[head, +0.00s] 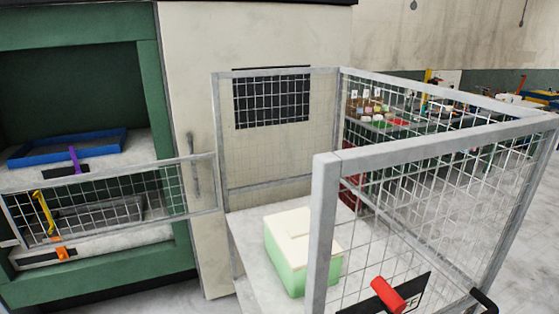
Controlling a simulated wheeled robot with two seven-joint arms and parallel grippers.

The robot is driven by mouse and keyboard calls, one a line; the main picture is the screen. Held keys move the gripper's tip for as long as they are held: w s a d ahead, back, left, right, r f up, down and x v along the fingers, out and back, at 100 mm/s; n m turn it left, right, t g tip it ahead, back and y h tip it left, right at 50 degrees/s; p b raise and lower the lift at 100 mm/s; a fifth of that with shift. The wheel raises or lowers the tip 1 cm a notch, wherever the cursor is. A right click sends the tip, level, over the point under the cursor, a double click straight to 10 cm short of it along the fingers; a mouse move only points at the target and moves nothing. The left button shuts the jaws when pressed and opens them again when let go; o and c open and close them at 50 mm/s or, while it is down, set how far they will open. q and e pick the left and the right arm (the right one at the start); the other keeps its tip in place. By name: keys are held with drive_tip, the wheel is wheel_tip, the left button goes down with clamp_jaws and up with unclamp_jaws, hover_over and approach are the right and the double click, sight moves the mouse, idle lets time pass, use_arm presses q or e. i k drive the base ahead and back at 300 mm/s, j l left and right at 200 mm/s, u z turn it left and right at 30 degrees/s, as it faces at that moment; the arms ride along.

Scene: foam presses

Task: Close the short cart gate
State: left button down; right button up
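The mesh cart (325,190) stands at the centre right, with grey metal frames and wire mesh sides. Its short gate (120,205) is a low mesh panel, swung open to the left from the cart's back left post. The gate extends in front of the green press, and the cart's left side is open. A yellow hooked piece (43,213) shows at the gate's free end. A pale green block with a cream top (302,252) sits on the cart floor, partly behind the near post. Neither of my grippers shows in the head view.
The green press (165,150) stands at the left with a blue tray (68,147) inside. A red handle (388,295) is at the cart's near side. A cluttered bench (400,118) stands behind the cart. Bare floor shows at the lower left and right.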

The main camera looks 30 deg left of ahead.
sight(21, 240)
drive_tip(key=k+j, duration=0.1)
drive_tip(key=j, duration=0.35)
drive_tip(key=k+j, duration=0.15)
drive_tip(key=j, duration=0.35)
drive_tip(key=k+j, duration=0.1)
drive_tip(key=j, duration=0.35)
drive_tip(key=k+j, duration=0.1)
drive_tip(key=j, duration=0.4)
drive_tip(key=k+j, duration=0.1)
drive_tip(key=j, duration=0.35)
